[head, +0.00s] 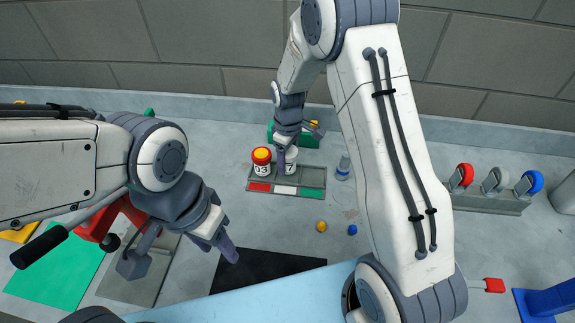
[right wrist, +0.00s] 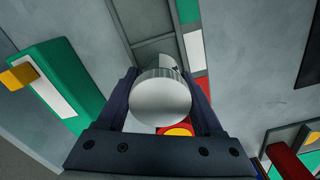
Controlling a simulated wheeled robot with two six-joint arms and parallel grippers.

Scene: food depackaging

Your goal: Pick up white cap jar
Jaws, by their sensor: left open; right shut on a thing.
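The white cap jar (head: 291,163), with a dark 7 on its side, stands upright on a grey rack at the back middle. One finger of my right gripper (head: 287,150) partly hides it in the head view. In the right wrist view, its round white cap (right wrist: 160,100) fills the space between the two fingers of my right gripper (right wrist: 160,105), which is shut on the jar. It appears to be still at the rack; a small lift cannot be told. My left gripper (head: 182,258) is open and empty at the front left, away from the jar.
A jar marked 03 with a red and yellow cap (head: 261,160) stands close left of the white cap jar. The rack (head: 250,182) has red, white and green patches. A clear bottle (head: 343,168) stands to its right. Yellow (head: 321,226) and blue (head: 352,230) pieces lie in front.

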